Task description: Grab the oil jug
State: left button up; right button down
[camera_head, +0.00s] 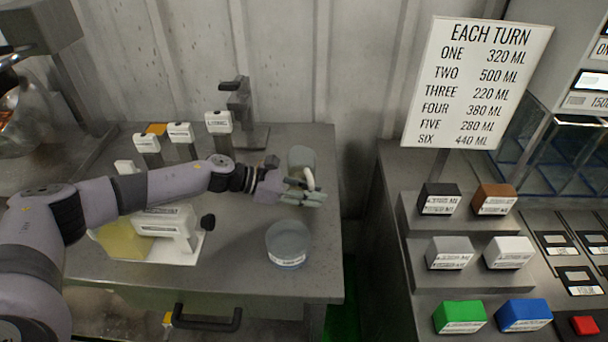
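A small grey-green jug (301,157) with a pale curved handle stands near the right side of the grey worktop; I take it for the oil jug. My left gripper (308,196) reaches in from the left and is right at the jug, its fingers in front of the lower body by the handle. The fingers overlap the jug in this view and hide its base. I cannot tell whether they are closed on it or only beside it. My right gripper is not in view.
A round clear container (288,240) with a label stands in front of the gripper. A white device (165,228) with a yellowish part sits under my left arm. Small white-topped containers (180,134) and a dark stand (240,105) are behind. A sign (478,80) and coloured blocks (460,314) are right.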

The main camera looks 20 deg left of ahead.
pick_arm(q)
grip_shut()
dwell(0.7)
